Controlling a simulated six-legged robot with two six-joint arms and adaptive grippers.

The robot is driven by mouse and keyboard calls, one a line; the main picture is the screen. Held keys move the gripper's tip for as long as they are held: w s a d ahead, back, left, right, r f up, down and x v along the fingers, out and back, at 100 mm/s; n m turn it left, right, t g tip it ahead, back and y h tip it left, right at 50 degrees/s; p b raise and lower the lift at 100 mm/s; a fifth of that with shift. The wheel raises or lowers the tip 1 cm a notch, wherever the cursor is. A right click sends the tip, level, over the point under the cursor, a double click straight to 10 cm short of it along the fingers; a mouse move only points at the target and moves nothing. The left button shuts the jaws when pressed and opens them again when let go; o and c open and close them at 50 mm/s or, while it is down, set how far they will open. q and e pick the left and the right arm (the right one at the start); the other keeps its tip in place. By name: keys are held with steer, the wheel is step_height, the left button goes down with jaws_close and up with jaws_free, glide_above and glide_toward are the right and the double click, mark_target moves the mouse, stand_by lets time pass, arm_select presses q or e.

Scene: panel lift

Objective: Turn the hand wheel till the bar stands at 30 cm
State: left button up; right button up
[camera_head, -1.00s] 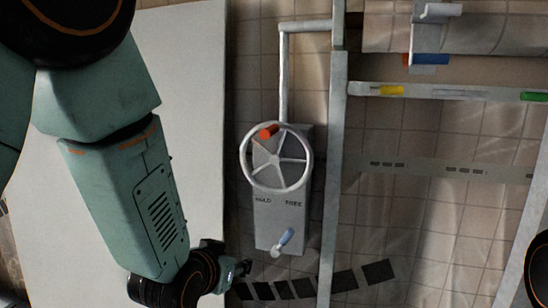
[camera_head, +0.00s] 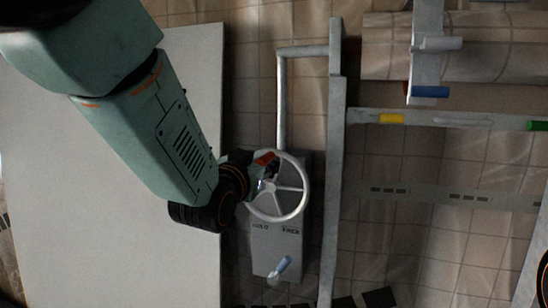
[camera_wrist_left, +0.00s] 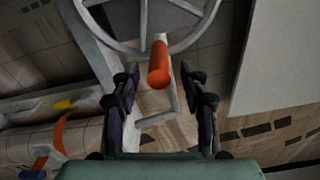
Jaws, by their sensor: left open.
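My left gripper (camera_head: 268,172) is at the wheel's upper left, by the knob. In the left wrist view, the orange knob (camera_wrist_left: 159,66) stands between the open fingers of the left gripper (camera_wrist_left: 162,84), apart from both. The bar (camera_head: 455,122), with yellow and green marks, runs across at the right.
A grey upright post (camera_head: 333,180) stands just right of the wheel. A large pale panel (camera_head: 200,80) is at the left, behind my arm. A lower strip with dark dashes (camera_head: 430,194) crosses the right side. A blue peg (camera_head: 430,92) is at upper right.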

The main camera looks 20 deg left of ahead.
arm_select(q)
steer(key=w, duration=0.3)
steer(key=shift+w+f, duration=0.1)
steer(key=shift+f, duration=0.2)
steer(key=shift+s+r, duration=0.25)
steer(key=shift+s, duration=0.2)
steer(key=shift+c, duration=0.5)
steer(key=shift+w+d+f, duration=0.15)
steer(key=shift+w, duration=0.15)
steer(key=c, duration=0.5)
jaws_close()
